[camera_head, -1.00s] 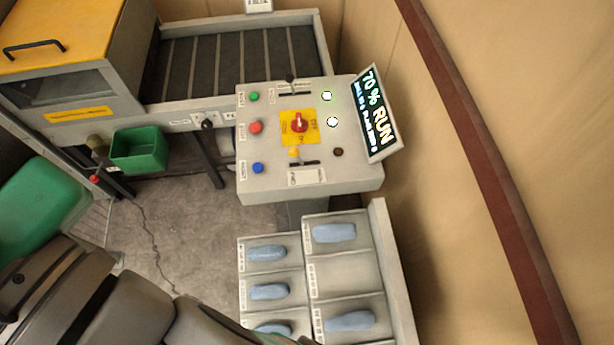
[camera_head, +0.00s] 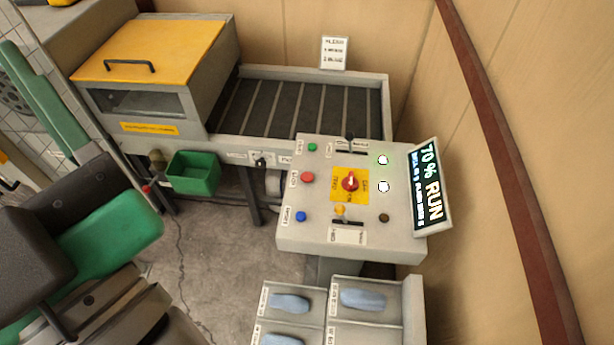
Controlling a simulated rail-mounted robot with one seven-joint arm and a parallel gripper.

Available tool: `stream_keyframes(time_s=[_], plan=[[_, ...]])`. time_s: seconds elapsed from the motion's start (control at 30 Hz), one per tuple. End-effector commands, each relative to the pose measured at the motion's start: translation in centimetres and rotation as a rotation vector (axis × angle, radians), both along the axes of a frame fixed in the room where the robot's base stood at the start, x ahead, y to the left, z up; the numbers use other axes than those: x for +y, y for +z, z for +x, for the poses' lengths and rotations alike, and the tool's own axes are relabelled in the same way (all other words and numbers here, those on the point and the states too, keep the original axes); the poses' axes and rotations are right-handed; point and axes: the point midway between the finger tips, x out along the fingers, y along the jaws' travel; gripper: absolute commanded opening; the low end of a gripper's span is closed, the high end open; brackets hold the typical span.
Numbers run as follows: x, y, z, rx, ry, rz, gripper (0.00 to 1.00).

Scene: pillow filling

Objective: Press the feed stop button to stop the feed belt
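The control panel (camera_head: 290,237) stands right of centre. On its left side sit a green button (camera_head: 312,147), a red button (camera_head: 307,177) and a blue button (camera_head: 300,216) in a column, with small labels too small to read surely. A red rotary switch (camera_head: 349,181) sits on a yellow plate at the middle. The display (camera_head: 431,190) reads "70 % RUN". The feed belt (camera_head: 290,108), dark with slats, lies behind the panel and runs to the yellow-topped machine. My arm shows at the lower left; my gripper's fingertips are not visible.
A small green bin (camera_head: 193,173) hangs at the machine's front. A tray rack (camera_head: 327,312) with blue-grey pieces stands below the panel. The yellow-topped housing (camera_head: 150,50) is at the upper left. A wall closes off the right side. Floor between my arm and the panel is clear.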

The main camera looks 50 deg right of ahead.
Motion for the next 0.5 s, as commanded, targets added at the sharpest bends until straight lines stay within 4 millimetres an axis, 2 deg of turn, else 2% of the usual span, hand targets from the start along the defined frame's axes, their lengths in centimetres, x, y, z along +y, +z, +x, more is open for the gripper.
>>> stream_keyframes(time_s=[0.03, 0.33, 0.37, 0.5], plan=[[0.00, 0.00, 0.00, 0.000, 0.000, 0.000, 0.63], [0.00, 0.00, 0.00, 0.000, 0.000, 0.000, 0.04], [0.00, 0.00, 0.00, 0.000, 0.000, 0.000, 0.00], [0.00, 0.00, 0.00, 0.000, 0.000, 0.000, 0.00]])
